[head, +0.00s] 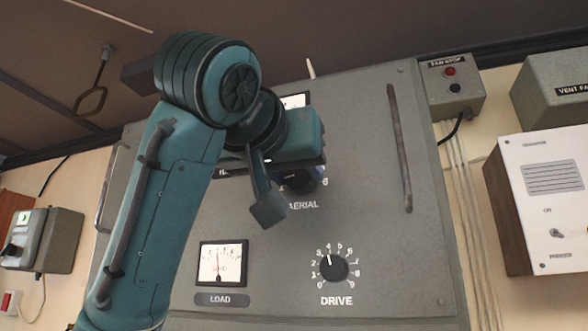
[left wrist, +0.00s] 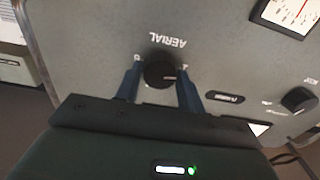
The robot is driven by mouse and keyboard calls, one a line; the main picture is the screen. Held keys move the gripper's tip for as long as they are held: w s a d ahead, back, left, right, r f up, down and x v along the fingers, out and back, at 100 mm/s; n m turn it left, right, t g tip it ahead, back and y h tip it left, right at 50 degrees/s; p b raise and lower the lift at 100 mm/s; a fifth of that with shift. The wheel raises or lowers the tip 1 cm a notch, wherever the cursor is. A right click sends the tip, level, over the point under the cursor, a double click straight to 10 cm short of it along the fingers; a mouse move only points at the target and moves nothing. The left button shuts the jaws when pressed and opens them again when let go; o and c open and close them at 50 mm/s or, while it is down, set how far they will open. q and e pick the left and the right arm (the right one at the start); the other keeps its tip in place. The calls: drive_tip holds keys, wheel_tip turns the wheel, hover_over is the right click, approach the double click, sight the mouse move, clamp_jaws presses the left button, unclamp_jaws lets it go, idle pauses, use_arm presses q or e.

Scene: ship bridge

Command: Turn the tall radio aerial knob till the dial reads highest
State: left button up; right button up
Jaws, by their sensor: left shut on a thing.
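The black aerial knob (head: 303,186) sits on the grey radio panel above the word AERIAL, mostly hidden behind my left gripper in the head view. In the left wrist view the aerial knob (left wrist: 160,73) shows upside down, with a pale pointer mark toward the picture's right. My left gripper (left wrist: 160,88) is shut on it, one blue finger on each side. The LOAD dial (head: 222,263) has its needle near the middle of the scale. Another meter (head: 295,101) above the aerial knob is mostly hidden by my arm. My right gripper is out of view.
The DRIVE knob (head: 333,267) is below and right of the aerial knob. Another black knob (left wrist: 298,100) shows in the left wrist view. Long handles, one a right-hand bar (head: 400,148), stand out at the panel's sides. A fan stop box (head: 452,87) is at upper right.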

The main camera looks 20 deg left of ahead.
use_arm(q)
drive_tip(key=c, duration=0.4)
drive_tip(key=shift+o, duration=0.2)
drive_tip(key=m, duration=0.3)
drive_tip(key=shift+m+b, duration=0.3)
drive_tip(key=shift+m, duration=2)
drive_tip(key=o, duration=1)
drive_tip(key=shift+c, duration=0.2)
